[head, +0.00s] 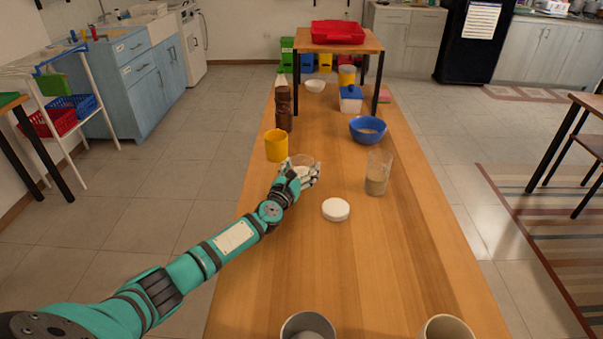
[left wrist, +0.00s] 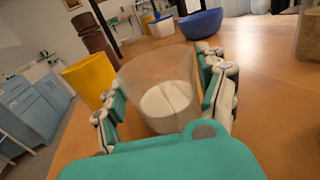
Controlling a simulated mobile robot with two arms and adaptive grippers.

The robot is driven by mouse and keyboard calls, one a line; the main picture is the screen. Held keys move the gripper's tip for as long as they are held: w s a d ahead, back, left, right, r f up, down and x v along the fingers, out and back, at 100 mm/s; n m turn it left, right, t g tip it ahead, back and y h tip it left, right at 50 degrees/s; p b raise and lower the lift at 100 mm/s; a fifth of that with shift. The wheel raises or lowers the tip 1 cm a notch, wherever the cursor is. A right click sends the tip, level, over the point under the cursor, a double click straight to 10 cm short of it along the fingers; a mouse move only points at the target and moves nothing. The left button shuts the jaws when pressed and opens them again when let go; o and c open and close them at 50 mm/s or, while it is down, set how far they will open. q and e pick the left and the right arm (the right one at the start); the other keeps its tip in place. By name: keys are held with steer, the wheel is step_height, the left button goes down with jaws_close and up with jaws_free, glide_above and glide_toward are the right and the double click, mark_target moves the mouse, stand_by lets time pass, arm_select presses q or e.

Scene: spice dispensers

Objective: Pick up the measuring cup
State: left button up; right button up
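A clear glass cup with white contents, which I take for the measuring cup (head: 302,160), stands on the long wooden table. In the left wrist view the clear cup (left wrist: 158,90) is upright between my two fingers. My left gripper (head: 303,174) reaches it from the near side. Its fingers (left wrist: 165,95) flank the cup closely on both sides; I cannot tell whether they press on it. The cup's lower front is partly hidden by the gripper in the head view. My right gripper is not in view.
A yellow cup (head: 276,145) and a brown mill (head: 284,108) stand close by at left. A glass with beige contents (head: 377,175) and a blue bowl (head: 367,130) stand at right. The near tabletop (head: 340,270) is mostly clear.

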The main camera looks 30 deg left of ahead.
arm_select(q)
steer(key=c, duration=0.7)
steer(key=shift+c, duration=0.9)
steer(key=shift+r, duration=0.1)
